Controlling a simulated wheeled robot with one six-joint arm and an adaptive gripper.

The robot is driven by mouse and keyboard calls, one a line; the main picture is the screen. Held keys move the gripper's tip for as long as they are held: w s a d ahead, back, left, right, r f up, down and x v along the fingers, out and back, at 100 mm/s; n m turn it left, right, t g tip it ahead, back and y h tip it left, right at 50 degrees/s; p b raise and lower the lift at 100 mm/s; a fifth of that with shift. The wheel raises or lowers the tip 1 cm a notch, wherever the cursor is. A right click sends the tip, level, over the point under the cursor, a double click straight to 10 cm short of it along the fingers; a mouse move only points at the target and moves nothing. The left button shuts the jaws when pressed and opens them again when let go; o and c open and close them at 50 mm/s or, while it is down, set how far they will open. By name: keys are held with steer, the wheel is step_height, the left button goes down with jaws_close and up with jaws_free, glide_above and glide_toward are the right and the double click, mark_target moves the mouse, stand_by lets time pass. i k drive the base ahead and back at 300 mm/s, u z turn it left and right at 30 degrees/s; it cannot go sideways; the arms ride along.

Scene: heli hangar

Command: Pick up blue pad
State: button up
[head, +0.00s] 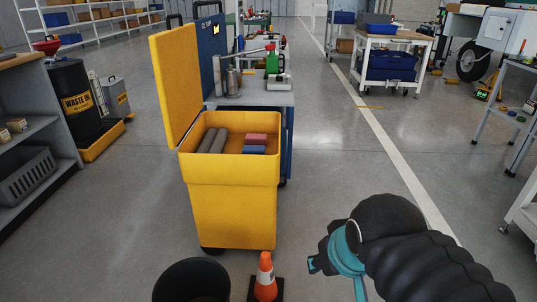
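The blue pad (254,149) lies in the open top of a yellow wheeled bin (233,210), on the right side of the opening. A pinkish-red pad (256,139) lies just behind it, and two grey rolls (212,140) lie to the left. The bin's yellow lid (175,85) stands raised on the left. My gripper (318,262) shows only in part at the lower right, beside black and teal arm parts. It is apart from the bin and in front of it to the right. Its fingers cannot be made out clearly.
An orange cone (265,278) stands close in front of the bin. A blue cabinet with a grey top (268,98) stands behind it. A waste oil drum (75,100) and a grey shelf (40,135) are at left. Open floor (345,165) lies to the bin's right.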

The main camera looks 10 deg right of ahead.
mark_target(247, 149)
steer(key=z, duration=0.4)
steer(key=k, duration=0.5)
steer(key=z, duration=0.95)
steer(key=i, duration=1.55)
steer(key=u, duration=0.7)
steer(key=i, duration=1)
steer(key=u, duration=1.3)
steer(key=i, duration=0.3)
steer(key=u, duration=0.25)
